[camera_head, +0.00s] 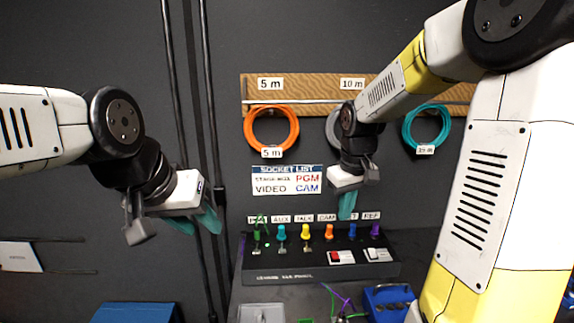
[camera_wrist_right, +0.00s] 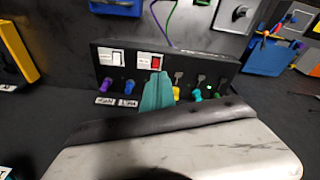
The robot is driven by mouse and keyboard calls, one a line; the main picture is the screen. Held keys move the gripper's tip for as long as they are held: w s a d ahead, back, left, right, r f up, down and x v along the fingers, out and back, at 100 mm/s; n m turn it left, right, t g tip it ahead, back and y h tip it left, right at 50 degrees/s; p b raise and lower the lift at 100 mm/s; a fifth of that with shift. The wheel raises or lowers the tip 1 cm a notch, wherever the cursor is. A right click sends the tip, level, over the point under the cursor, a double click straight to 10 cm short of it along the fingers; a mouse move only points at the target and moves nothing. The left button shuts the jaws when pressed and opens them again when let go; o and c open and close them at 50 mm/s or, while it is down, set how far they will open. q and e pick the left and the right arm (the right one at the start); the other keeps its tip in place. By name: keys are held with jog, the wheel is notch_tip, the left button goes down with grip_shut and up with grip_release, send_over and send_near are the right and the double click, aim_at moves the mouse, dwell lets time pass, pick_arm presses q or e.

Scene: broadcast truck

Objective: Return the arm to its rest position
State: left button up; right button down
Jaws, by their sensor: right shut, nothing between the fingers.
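My right arm (camera_head: 385,95) reaches in from the right, bent over at the wrist. Its gripper (camera_head: 347,212) points down in front of the wall, above the right part of the socket panel (camera_head: 300,272). Its teal fingers are together with nothing between them. In the right wrist view the shut fingers (camera_wrist_right: 157,92) overlap the panel (camera_wrist_right: 190,62), hiding part of its plug row. My left gripper (camera_head: 198,228) hangs at the left, pointing down, apart from the panel. Its two teal fingertips look separated and hold nothing visible.
Coloured plugs (camera_head: 305,232) stand along the panel top. Orange (camera_head: 250,128) and teal (camera_head: 405,125) cable coils hang on the wall rack, with a grey coil partly hidden. A blue bin (camera_head: 388,303) and thin cables lie in front of the panel. Vertical black poles (camera_head: 208,100) stand between the arms.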

jog(key=s+a+r+m+t+y, duration=0.1)
jog(key=s+r, duration=0.3)
jog(key=s, duration=0.5)
jog(key=s+r+m+t+y, duration=0.1)
jog(key=s+r+m+t, duration=0.2)
jog(key=s+r, duration=0.2)
jog(key=s, duration=0.3)
jog(key=shift+s+a, duration=0.4)
pick_arm(q)
jog(key=shift+c, duration=0.5)
